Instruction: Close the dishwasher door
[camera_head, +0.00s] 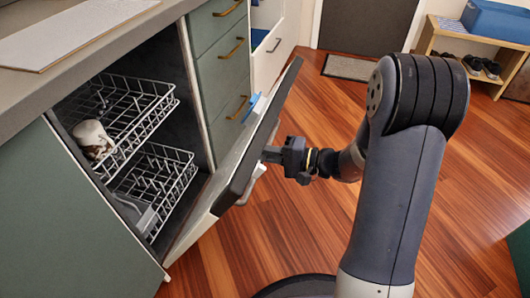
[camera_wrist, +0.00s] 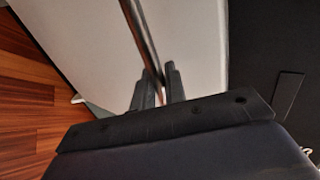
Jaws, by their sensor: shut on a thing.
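The dishwasher (camera_head: 160,65) stands open at the left in the head view, with its two wire racks (camera_head: 125,105) inside. Its door (camera_head: 205,215) hangs part way open, tilted up and outward, with a dark top edge (camera_head: 255,135). My gripper (camera_head: 268,154) is at the door's outer side. In the wrist view, my gripper (camera_wrist: 160,82) is shut with a thin bar, the door handle (camera_wrist: 143,35), between its fingers. The pale door face shows behind the bar. The exact contact is partly hidden in the head view.
Green drawers (camera_head: 222,60) stand right behind the dishwasher, under the countertop (camera_head: 30,100). A white bowl-like dish (camera_head: 92,138) sits in the upper rack. Wooden floor (camera_head: 300,235) is clear around the door. A shoe bench (camera_head: 470,45) and a doormat (camera_head: 348,67) are at the back.

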